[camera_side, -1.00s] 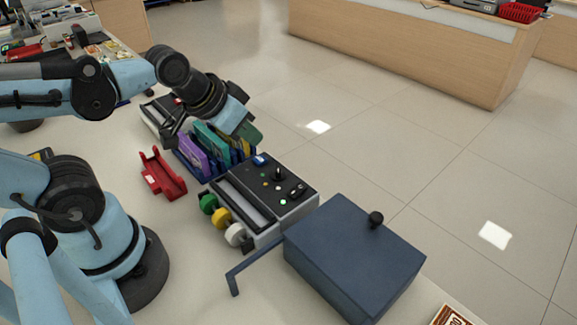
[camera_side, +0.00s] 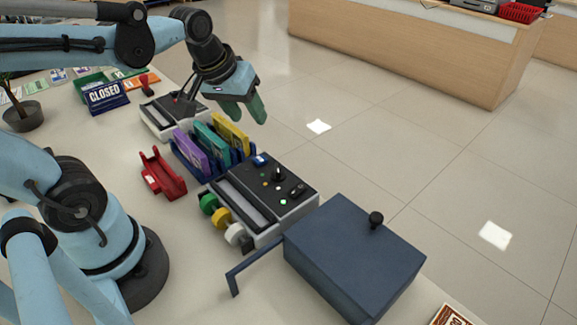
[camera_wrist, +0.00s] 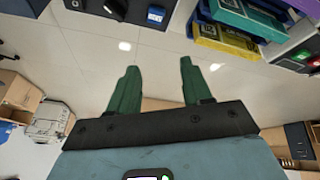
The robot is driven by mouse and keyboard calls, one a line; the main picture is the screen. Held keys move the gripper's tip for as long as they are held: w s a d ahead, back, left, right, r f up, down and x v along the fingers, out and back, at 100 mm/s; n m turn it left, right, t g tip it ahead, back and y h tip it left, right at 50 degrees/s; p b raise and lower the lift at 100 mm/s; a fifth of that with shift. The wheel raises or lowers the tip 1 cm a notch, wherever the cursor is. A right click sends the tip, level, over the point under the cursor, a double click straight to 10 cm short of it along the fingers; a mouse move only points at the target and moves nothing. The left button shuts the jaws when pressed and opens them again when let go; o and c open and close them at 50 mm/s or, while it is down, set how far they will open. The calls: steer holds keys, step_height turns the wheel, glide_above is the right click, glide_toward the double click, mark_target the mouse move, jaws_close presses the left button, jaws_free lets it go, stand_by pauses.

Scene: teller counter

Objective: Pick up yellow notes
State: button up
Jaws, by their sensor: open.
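The yellow notes (camera_side: 231,132) stand upright in the dark blue rack (camera_side: 246,147), at its right end, beside the teal notes (camera_side: 211,143) and the purple notes (camera_side: 190,152). In the wrist view the yellow notes (camera_wrist: 228,39) lie near the top right, beyond the fingers. My gripper (camera_side: 243,110) is raised above and behind the rack's right end, apart from the notes. In the wrist view its two green fingers (camera_wrist: 155,82) are spread with nothing between them.
A grey machine with buttons (camera_side: 272,192) stands in front of the rack, and another device (camera_side: 170,112) behind it. A red holder (camera_side: 162,174) is to the left. A dark blue box with a crank (camera_side: 353,255) is nearer. Floor lies beyond the counter edge.

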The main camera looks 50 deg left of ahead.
steer(key=w+a+n+g, duration=0.3)
steer(key=a+n, duration=0.3)
steer(key=a, duration=0.1)
steer(key=n+g, duration=0.2)
steer(key=n, duration=0.5)
glide_above(228, 124)
steer(key=f, duration=0.2)
steer(key=shift+h, duration=0.3)
steer(key=f, duration=0.6)
steer(key=shift+w+d+f, duration=0.1)
steer(key=shift+d+f, duration=0.05)
steer(key=shift+d, duration=0.25)
steer(key=shift+a+f, duration=0.15)
steer(key=shift+f, duration=1.15)
steer(key=shift+a+f, duration=0.15)
steer(key=shift+f, duration=1.15)
jaws_close()
